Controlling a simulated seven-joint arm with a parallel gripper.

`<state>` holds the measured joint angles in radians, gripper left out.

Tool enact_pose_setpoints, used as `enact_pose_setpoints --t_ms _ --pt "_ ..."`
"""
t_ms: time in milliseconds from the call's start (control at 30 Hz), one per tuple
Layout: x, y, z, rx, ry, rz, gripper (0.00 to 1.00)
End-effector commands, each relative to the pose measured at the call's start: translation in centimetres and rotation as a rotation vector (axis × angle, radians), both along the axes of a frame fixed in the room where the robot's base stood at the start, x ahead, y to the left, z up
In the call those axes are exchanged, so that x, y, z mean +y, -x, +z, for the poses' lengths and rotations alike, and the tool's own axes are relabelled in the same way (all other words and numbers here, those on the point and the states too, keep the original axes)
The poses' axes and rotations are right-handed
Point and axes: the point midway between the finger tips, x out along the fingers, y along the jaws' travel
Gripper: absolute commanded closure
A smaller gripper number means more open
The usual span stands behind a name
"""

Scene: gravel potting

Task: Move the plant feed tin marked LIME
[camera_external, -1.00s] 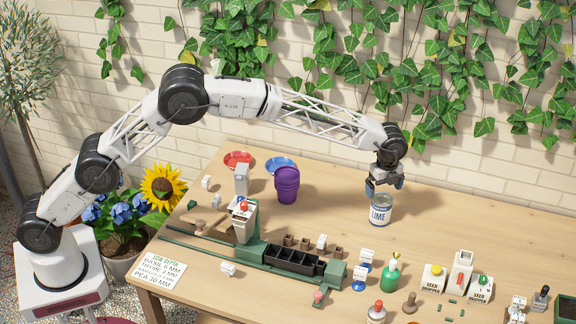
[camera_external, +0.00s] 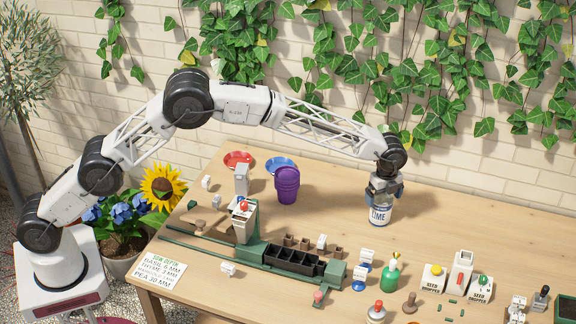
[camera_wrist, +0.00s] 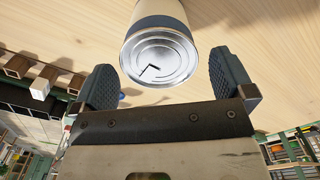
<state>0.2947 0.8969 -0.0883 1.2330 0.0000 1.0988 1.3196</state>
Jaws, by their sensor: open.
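The LIME tin (camera_external: 380,216) is a white can with a blue band and dark lettering, standing upright on the right half of the wooden table. The gripper (camera_wrist: 168,88) is open there, one finger on each side and apart from the tin. The tin's top is hidden by the gripper in the external view.
A purple pot stack (camera_external: 287,185), red saucer (camera_external: 238,154) and blue saucer (camera_external: 280,160) stand at the back left. A green seeding rig with a black tray (camera_external: 293,261) lies front left. Table around the tin is clear.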

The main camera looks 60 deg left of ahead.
Motion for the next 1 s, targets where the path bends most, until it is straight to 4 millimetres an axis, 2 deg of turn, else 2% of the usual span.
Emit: enact_pose_setpoints --t_ms 200,400,800,1000 --pt "0.0 0.1 -2.7 0.003 -0.001 0.000 0.00" --pt "0.0 0.0 -4.0 0.001 0.000 0.000 0.00" --pt "0.0 0.0 -4.4 0.001 0.000 0.000 0.00" --pt "0.0 0.0 -4.4 0.001 0.000 0.000 0.31"
